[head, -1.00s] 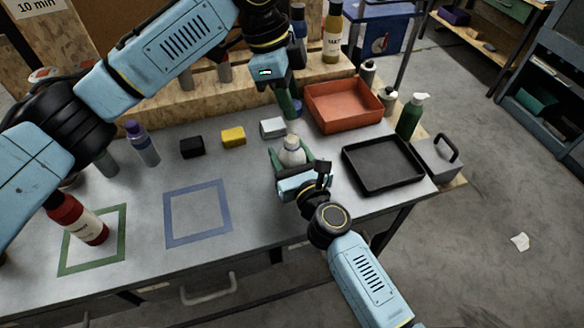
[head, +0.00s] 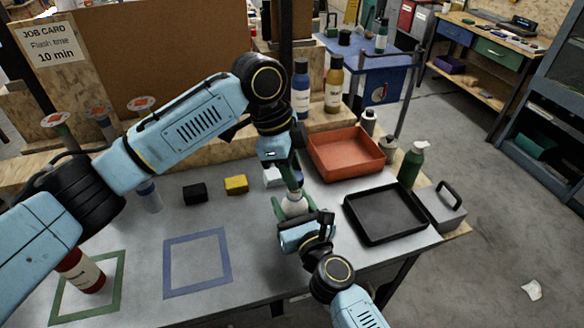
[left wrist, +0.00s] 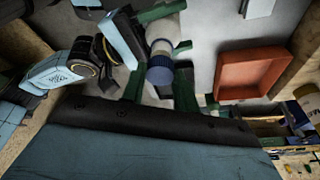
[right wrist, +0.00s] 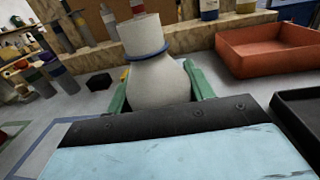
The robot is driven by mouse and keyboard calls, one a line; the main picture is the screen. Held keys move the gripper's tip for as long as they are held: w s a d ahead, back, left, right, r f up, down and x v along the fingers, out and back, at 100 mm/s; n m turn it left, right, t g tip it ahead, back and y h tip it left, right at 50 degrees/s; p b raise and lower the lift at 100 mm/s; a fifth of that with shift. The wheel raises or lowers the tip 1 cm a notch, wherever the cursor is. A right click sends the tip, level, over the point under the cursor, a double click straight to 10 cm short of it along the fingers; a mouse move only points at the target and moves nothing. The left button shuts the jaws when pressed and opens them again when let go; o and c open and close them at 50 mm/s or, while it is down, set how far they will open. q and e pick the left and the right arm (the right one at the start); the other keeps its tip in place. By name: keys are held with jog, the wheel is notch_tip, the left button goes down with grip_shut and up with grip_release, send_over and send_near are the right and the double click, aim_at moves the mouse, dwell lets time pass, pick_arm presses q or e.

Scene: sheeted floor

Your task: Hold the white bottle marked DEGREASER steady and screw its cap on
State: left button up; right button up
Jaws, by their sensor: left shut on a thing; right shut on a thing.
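The white bottle (head: 293,204) stands upright at the table's front right. My right gripper (head: 300,215) is shut around its body, with green fingers on both sides in the right wrist view (right wrist: 158,85). There the bottle (right wrist: 158,82) shows a blue ring below a white neck; no marking is readable. My left gripper (head: 294,182) points down over the bottle, shut on a blue cap (left wrist: 160,74). The cap is just above the bottle's top in the head view; whether they touch I cannot tell.
An orange tray (head: 345,166) and a black tray (head: 383,238) lie right of the bottle. A green pump bottle (head: 411,165) and a grey box with a handle (head: 440,212) stand further right. Black (head: 195,194) and yellow (head: 236,184) blocks lie left. The blue-outlined square (head: 197,288) is empty.

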aim_at(299, 174)
pick_arm(q)
jog(key=shift+f, duration=0.9)
jog(key=shift+f, duration=0.5)
jog(key=m, duration=0.2)
jog(key=m+g, duration=0.1)
jog(key=m, duration=0.2)
jog(key=shift+w+d+y, duration=0.15)
jog(key=shift+y, duration=0.15)
jog(key=m, duration=0.3)
jog(key=m+g+y, duration=0.1)
jog(key=m, duration=0.3)
jog(key=shift+d+y, duration=0.15)
jog(key=shift+y, duration=0.15)
jog(key=m+y, duration=0.1)
jog(key=m, duration=0.2)
jog(key=m+y, duration=0.1)
jog(key=m, duration=0.3)
jog(key=shift+d+f, duration=0.1)
jog(key=shift+d, duration=0.05)
jog(key=m+y, duration=0.1)
jog(key=m, duration=0.6)
jog(key=shift+d+t, duration=0.1)
jog(key=shift+t, duration=0.2)
